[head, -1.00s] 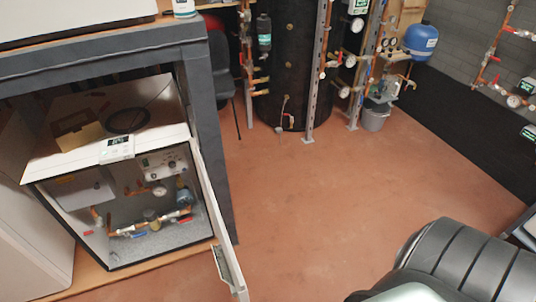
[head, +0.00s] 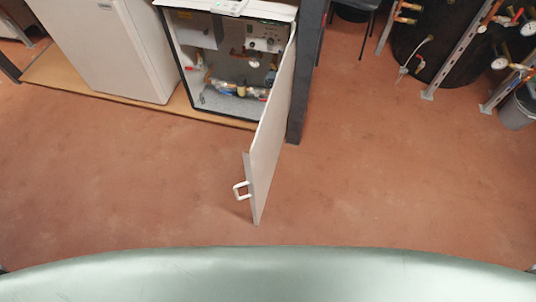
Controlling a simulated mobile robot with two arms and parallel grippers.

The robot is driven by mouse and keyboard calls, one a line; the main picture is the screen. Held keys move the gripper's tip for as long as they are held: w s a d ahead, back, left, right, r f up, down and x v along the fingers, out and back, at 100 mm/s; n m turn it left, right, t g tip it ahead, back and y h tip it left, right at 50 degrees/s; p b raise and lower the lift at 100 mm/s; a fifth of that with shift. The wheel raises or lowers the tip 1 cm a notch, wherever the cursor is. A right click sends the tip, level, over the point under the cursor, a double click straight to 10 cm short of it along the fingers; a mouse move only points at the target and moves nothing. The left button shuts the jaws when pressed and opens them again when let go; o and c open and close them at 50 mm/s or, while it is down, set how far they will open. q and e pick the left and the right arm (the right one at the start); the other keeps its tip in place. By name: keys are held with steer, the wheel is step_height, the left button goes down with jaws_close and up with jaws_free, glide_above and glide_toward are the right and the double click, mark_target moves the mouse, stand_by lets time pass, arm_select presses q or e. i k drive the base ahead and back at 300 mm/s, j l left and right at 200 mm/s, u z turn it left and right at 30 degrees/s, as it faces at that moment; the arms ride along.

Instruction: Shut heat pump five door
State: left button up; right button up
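The heat pump (head: 186,64) is a white cabinet at the top middle of the head view, with pipes, valves and a control panel showing inside. Its white door (head: 271,125) stands wide open, hinged at the cabinet's right side and swung out toward me over the floor. A white handle (head: 240,190) is on the door's left face near its free end. Whether this is number five cannot be read. Neither of my grippers is in view.
A closed white cabinet (head: 112,45) stands left of the heat pump on a wooden base (head: 60,77). A dark post (head: 308,80) is just right of the door. A black tank, metal posts and a grey bucket (head: 519,108) are at the upper right. The reddish floor (head: 400,190) is clear.

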mark_target(260, 165)
steer(key=k+l, duration=0.2)
steer(key=l, duration=0.2)
steer(key=k+l+u, duration=0.1)
steer(key=k+l, duration=0.15)
steer(key=l, duration=0.15)
steer(key=k+l, duration=0.2)
steer(key=l, duration=0.2)
steer(key=u, duration=0.05)
